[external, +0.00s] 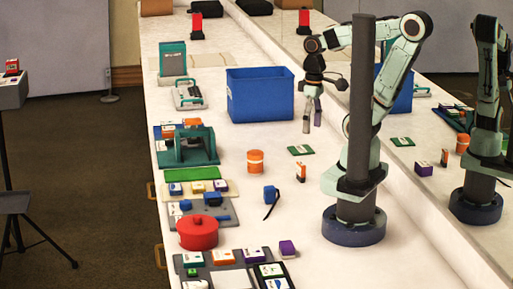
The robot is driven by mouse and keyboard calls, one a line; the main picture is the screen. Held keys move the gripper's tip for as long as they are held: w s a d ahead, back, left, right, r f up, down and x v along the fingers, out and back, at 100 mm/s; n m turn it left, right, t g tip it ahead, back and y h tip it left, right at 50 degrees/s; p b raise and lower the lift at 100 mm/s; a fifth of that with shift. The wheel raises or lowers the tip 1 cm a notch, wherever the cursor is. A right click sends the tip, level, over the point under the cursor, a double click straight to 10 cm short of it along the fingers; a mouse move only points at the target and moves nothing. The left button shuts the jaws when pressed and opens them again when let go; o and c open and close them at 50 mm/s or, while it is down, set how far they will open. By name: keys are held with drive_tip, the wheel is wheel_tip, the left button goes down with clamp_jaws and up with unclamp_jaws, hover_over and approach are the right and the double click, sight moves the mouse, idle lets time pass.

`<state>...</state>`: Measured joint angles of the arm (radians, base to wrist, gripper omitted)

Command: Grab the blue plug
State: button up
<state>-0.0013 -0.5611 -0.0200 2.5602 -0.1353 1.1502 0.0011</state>
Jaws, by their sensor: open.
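The blue plug (270,194), a small blue piece with a dark cord trailing toward the front, lies on the white table left of my arm's base. My gripper (312,121) points down, open and empty, high beside the right end of the blue bin. It is farther back than the plug and well apart from it. Nothing covers the plug in this view.
A blue bin (259,97) stands behind. An orange can (255,162), a green card (301,150) and a small orange-white box (300,172) lie between it and the plug. A red pot (198,233) and a grey board (196,212) stand left. A mirror runs along the right.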

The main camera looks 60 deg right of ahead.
drive_tip(key=n+h, duration=0.2)
drive_tip(key=n, duration=0.6)
hover_over(270, 187)
drive_tip(key=shift+g, duration=0.4)
drive_tip(key=f, duration=1.7)
drive_tip(key=shift+w+a, duration=0.3)
drive_tip(key=f, duration=0.6)
drive_tip(key=shift+s+d, duration=0.25)
drive_tip(key=shift+s, duration=0.05)
drive_tip(key=shift+c, duration=0.3)
